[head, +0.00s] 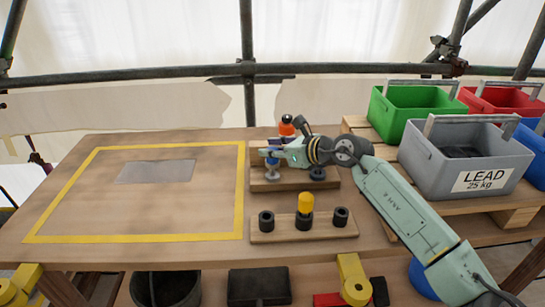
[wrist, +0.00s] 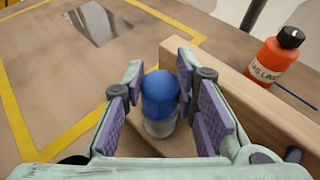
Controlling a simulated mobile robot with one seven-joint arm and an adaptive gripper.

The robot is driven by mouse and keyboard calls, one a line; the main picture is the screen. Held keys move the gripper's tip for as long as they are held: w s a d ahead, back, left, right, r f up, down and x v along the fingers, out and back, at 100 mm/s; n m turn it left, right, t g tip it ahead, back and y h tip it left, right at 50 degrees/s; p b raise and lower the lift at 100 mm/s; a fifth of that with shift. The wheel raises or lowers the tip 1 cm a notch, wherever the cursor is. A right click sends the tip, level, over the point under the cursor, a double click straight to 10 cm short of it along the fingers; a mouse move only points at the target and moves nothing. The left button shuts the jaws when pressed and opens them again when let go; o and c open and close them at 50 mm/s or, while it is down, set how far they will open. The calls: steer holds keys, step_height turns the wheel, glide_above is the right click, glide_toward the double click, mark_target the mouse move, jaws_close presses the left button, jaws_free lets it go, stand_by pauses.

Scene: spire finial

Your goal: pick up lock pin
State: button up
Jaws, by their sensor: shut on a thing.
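A blue-capped pin with a grey metal lower body, which I take as the lock pin, shows in the wrist view (wrist: 160,92) and in the head view (head: 272,160). My gripper (head: 268,154) reaches it from the right. In the wrist view my gripper's purple-padded fingers (wrist: 160,78) stand on either side of the blue cap and are shut on it. The pin looks upright over the rear wooden rack (head: 258,186). Whether its lower end is seated or raised is unclear.
An orange bottle (wrist: 268,60) stands behind the rear rack. A yellow-taped area (head: 90,220) with a grey plate (head: 156,171) is open at left. Grey (head: 465,160) and green (head: 415,105) crates stand right.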

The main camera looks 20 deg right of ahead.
jaws_close()
